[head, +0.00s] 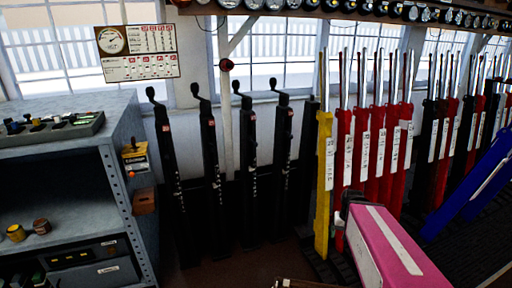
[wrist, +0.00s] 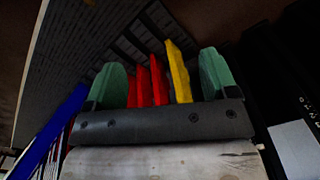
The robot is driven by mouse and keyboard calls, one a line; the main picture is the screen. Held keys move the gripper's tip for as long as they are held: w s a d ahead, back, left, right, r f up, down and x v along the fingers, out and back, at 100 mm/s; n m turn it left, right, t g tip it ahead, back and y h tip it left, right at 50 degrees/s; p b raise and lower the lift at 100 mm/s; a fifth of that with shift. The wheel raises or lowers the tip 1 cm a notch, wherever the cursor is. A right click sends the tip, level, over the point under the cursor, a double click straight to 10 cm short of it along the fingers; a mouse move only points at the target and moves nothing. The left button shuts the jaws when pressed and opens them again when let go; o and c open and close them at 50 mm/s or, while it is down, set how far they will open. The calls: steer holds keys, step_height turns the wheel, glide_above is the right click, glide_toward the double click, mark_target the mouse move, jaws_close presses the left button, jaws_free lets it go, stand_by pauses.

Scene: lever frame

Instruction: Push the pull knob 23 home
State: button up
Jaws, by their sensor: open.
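Several tall black posts with crank-like tops and black knobs (head: 209,130) stand left of the coloured levers in the head view. Their small labels are too small to read, so I cannot tell which part is pull knob 23. My gripper (wrist: 162,80) shows in the wrist view with its two green fingertips wide apart. Nothing is held between them. Red levers (wrist: 143,84) and a yellow lever (wrist: 179,72) show beyond the gap between the fingertips.
The yellow lever (head: 324,180) and several red levers (head: 375,155) stand upright in a row. A blue lever (head: 470,190) leans at the right. A grey shelf unit (head: 70,165) stands at left, with a small box (head: 135,158) on its side. Dark floor shows before the posts.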

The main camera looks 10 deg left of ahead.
steer(key=shift+w+a+r, duration=0.1)
steer(key=shift+w+a, duration=0.05)
steer(key=shift+w, duration=0.05)
steer(key=c, duration=0.5)
steer(key=w+a+r+n, duration=0.2)
steer(key=w, duration=0.1)
steer(key=shift+w+a+t+y, duration=0.1)
steer(key=shift+a+t+y, duration=0.15)
steer(key=shift+t+y, duration=0.05)
jaws_close()
steer(key=w+a+r+n+t+y, duration=0.1)
steer(key=w+a+r+n+y, duration=0.1)
steer(key=w+a+r+n, duration=0.6)
steer(key=w+a+r+n+y, duration=0.2)
steer(key=a+r+n, duration=0.4)
steer(key=a+r, duration=0.55)
steer(key=w+a+r+n+t+y, duration=0.1)
steer(key=w+a+r+n+y, duration=0.1)
steer(key=w+a+r+n, duration=0.5)
steer(key=w+a+f, duration=0.1)
steer(key=a+f, duration=0.1)
steer(key=a, duration=0.3)
steer(key=w+a+f, duration=0.2)
steer(key=a, duration=0.3)
steer(key=shift+w+f, duration=0.3)
